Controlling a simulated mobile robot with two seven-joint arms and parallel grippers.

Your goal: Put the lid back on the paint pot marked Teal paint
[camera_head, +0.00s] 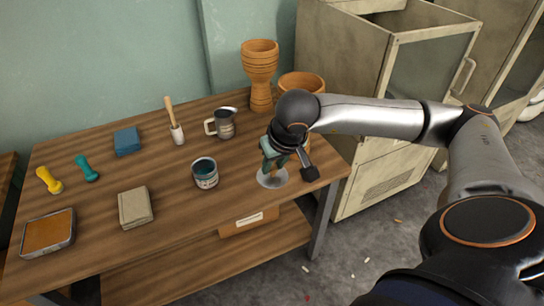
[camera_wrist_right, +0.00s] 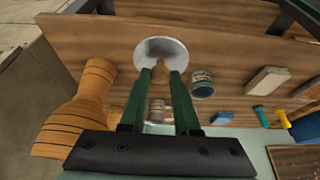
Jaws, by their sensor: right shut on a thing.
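The paint pot (camera_head: 205,173) is an open tin with teal paint inside, standing on the wooden table; its label is too small to read. It also shows in the right wrist view (camera_wrist_right: 202,86). The lid is a round silver disc (camera_head: 272,179) with a wooden knob, to the right of the pot and apart from it. My right gripper (camera_head: 272,163) is above the lid, its green fingers shut on the knob; the disc shows beyond the fingertips in the wrist view (camera_wrist_right: 163,50). I cannot tell whether the lid touches the table. My left gripper is out of view.
A beige block (camera_head: 135,208), blue block (camera_head: 127,141) and tray (camera_head: 47,234) lie left. Table between lid and pot is clear.

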